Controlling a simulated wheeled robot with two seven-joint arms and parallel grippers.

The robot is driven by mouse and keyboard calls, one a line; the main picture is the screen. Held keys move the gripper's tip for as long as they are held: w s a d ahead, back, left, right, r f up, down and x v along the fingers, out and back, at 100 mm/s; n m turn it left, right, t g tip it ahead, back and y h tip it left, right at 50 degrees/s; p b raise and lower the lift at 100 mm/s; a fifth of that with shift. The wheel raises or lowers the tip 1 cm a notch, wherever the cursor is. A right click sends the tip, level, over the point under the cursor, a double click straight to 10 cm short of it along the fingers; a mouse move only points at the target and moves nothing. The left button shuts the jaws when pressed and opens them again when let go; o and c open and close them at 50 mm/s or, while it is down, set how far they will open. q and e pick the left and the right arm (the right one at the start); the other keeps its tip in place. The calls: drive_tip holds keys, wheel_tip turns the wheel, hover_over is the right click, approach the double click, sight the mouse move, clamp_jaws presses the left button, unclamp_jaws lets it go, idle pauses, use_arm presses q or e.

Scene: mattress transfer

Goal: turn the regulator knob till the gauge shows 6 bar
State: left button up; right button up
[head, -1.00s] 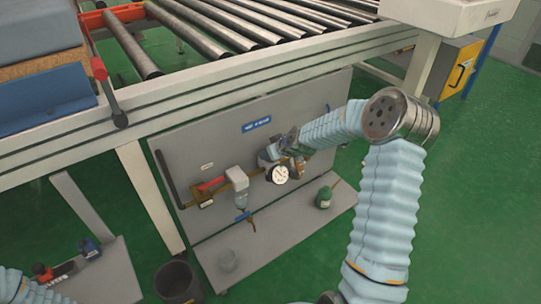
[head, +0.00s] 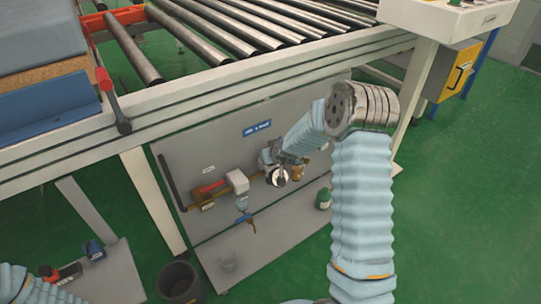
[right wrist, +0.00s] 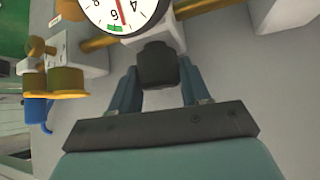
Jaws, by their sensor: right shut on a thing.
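The regulator knob (right wrist: 157,68) is a dark, short cylinder below the gauge in the right wrist view. My right gripper (right wrist: 157,88) has a finger on each side of it and is shut on it. The round white gauge (right wrist: 118,8) is cut off by the top edge. Its red needle points down, close to the 6 and the green mark, slightly on the 4 side. In the head view the gauge (head: 282,178) is small and partly covered by my right gripper (head: 276,160). My left gripper is out of view; only its blue sleeve shows at bottom left.
The grey panel (head: 212,150) also carries a red-handled valve (head: 210,188) and a filter bowl (head: 241,203). A green bottle (head: 323,199) stands on the shelf below. The roller conveyor frame (head: 230,78) overhangs the panel. A dark bin (head: 178,281) stands on the floor.

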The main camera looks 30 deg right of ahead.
drive_tip(key=o, duration=0.7)
drive_tip(key=p+v, duration=0.2)
drive_tip(key=v, duration=1.1)
drive_tip(key=shift+s+r, duration=0.25)
drive_tip(key=shift+s, duration=0.05)
drive_tip(key=shift+a, duration=0.1)
